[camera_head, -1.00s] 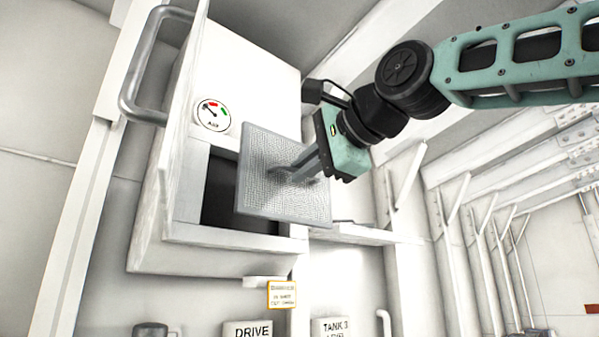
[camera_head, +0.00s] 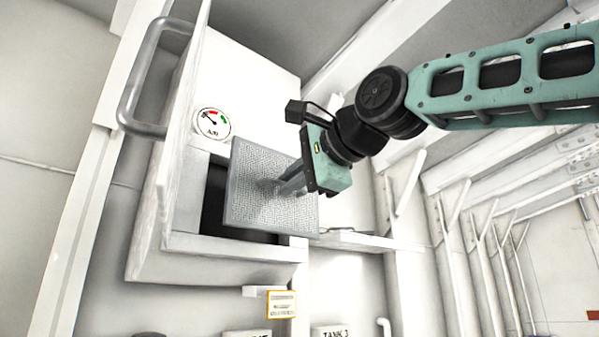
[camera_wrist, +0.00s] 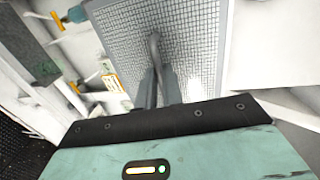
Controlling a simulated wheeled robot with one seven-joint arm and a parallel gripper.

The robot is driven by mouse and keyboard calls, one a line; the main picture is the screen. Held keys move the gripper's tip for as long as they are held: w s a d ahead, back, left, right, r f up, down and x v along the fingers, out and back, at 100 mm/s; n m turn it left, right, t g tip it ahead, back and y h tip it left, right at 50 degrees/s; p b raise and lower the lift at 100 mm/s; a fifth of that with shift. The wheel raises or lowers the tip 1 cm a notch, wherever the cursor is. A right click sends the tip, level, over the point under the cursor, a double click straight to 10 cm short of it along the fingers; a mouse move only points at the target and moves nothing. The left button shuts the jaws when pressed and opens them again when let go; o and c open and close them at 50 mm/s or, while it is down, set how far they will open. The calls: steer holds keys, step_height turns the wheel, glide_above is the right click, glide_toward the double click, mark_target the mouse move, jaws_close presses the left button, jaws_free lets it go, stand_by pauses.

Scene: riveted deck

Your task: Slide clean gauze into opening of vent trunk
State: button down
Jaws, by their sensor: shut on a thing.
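The clean gauze is a square grey mesh panel in a thin frame (camera_head: 255,205), also filling the upper part of the wrist view (camera_wrist: 195,40). My gripper (camera_head: 287,184) is shut on the handle at the middle of the panel's near face; the fingers also show in the wrist view (camera_wrist: 158,85). The vent trunk is a white box (camera_head: 240,85) with a dark square opening (camera_head: 213,200) low in its front. The panel is tilted in front of the opening and covers most of it, leaving a dark strip at the left. Contact with the opening's edges cannot be told.
The trunk's door (camera_head: 180,130) stands open at the left, with a thick grey handle (camera_head: 130,85). A round gauge (camera_head: 212,123) sits just above the opening. A small shelf (camera_head: 365,241) juts out at the right. A yellow-edged label (camera_head: 281,304) hangs below.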

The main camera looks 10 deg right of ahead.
mark_target(277, 187)
steer(key=shift+r+p+x, duration=0.3)
steer(key=shift+p+x, duration=0.55)
steer(key=shift+x, duration=0.9)
steer(key=shift+r+p+x, duration=0.3)
steer(key=shift+p+x, duration=0.55)
steer(key=shift+x, duration=0.9)
steer(key=shift+r+p+x, duration=0.3)
steer(key=shift+p+x, duration=0.55)
steer(key=shift+x, duration=0.9)
steer(key=shift+w+a+r+p, duration=0.1)
steer(key=shift+w+a+p, duration=0.3)
steer(key=shift+w, duration=0.1)
steer(key=shift+w+a+p, duration=0.3)
steer(key=shift+w+p, duration=0.05)
steer(key=shift+w, duration=0.2)
steer(key=c, duration=1.5)
jaws_free()
steer(key=shift+o, duration=0.2)
steer(key=shift+f+b+v, duration=0.25)
steer(key=shift+b+v, duration=0.65)
steer(key=shift+v, duration=0.6)
steer(key=shift+f+b+v, duration=0.25)
steer(key=shift+b+v, duration=0.6)
steer(key=shift+v, duration=0.6)
steer(key=shift+f+b+v, duration=0.3)
steer(key=shift+b+v, duration=0.6)
steer(key=shift+v, duration=0.6)
steer(key=shift+s, duration=0.1)
